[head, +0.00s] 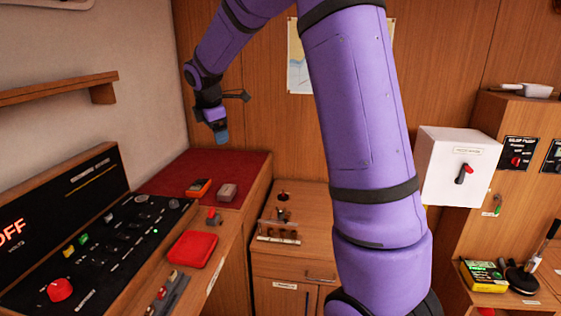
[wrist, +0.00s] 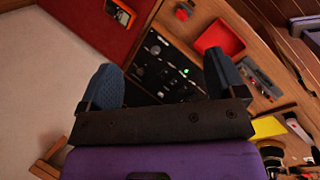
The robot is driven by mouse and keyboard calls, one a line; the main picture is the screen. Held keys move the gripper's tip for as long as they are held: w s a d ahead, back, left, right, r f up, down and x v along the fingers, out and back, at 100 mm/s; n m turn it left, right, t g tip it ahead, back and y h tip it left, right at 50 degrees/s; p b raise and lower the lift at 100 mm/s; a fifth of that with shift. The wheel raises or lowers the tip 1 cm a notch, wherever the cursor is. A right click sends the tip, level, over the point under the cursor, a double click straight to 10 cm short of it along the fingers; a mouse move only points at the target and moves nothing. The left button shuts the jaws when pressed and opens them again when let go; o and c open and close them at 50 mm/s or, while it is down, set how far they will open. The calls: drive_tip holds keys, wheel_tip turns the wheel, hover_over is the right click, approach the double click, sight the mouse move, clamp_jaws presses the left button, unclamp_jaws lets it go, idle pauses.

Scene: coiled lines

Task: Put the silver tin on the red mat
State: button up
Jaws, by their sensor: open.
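A small silver-grey box, which looks like the silver tin (head: 227,192), sits on the dark red mat (head: 212,165) near its right front part. It is not seen in the wrist view. The mat also shows at the top left of the wrist view (wrist: 78,22). My gripper (head: 220,135) hangs above the far part of the mat, clear of the tin and apart from the surface. In the wrist view its two blue fingers (wrist: 163,82) are spread wide with nothing between them.
An orange and black device (head: 198,187) lies on the mat, left of the tin. A red tray (head: 192,248) stands on the wooden counter in front. A black control panel (head: 95,240) fills the left. A shelf (head: 60,88) juts from the left wall.

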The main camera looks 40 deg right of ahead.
drive_tip(key=s+a+r+m, duration=0.2)
drive_tip(key=s+r+m, duration=0.1)
drive_tip(key=s, duration=0.3)
drive_tip(key=s+a+r+m+y, duration=0.1)
drive_tip(key=s+a+r+m, duration=0.15)
drive_tip(key=s, duration=0.45)
drive_tip(key=s+a+r+m, duration=0.1)
drive_tip(key=s+r+m, duration=0.15)
drive_tip(key=s, duration=0.35)
drive_tip(key=s+a+f+m+y, duration=0.1)
drive_tip(key=s+m, duration=0.3)
drive_tip(key=s, duration=0.6)
drive_tip(key=s+a+f+m+t+y, duration=0.1)
drive_tip(key=s+a+m, duration=0.2)
drive_tip(key=s, duration=0.7)
drive_tip(key=shift+a+f+m+t, duration=0.2)
drive_tip(key=shift+m+t, duration=0.1)
drive_tip(key=shift+m, duration=0.2)
